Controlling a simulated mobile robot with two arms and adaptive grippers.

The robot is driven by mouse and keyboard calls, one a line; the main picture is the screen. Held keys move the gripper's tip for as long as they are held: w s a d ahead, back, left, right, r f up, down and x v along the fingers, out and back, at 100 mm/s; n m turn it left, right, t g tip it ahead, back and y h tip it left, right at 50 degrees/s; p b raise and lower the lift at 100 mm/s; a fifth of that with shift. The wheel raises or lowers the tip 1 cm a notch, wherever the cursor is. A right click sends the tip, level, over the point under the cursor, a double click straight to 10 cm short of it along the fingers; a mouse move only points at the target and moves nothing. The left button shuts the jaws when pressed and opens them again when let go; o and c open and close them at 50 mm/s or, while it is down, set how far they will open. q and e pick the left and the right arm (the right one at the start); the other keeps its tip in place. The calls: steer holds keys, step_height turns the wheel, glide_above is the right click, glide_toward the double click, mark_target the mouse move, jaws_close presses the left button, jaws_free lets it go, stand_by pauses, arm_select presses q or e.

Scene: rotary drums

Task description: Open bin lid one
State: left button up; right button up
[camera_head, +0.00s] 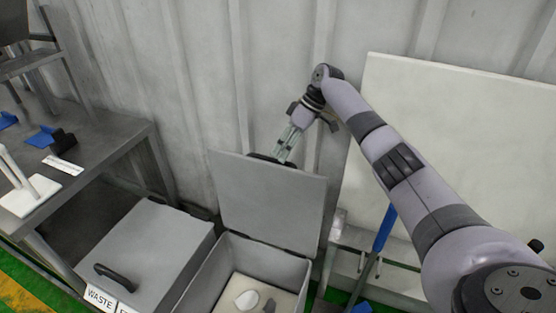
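A grey bin (209,278) stands at the bottom middle with its lid (268,203) raised nearly upright near the wall. Inside the open bin a few pale and grey lumps (247,299) lie on a light bottom. To its left a second grey bin has its lid (152,246) shut, with a black handle (116,278) near the front edge. My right gripper (275,155) is at the raised lid's top edge, on the wall side. Its fingertips are partly hidden by the lid, so I cannot tell whether they hold anything. My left gripper is out of view.
A dark metal table (106,125) with blue and black items stands at the left. A label reading WASTE (99,297) is on the shut bin's front. A white panel (470,130) and a blue post (385,228) are at the right. A corrugated wall (180,75) closes off the back.

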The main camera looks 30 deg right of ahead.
steer(key=v, duration=0.6)
steer(key=shift+d+r, duration=0.2)
steer(key=shift+r, duration=0.05)
steer(key=shift+s, duration=0.1)
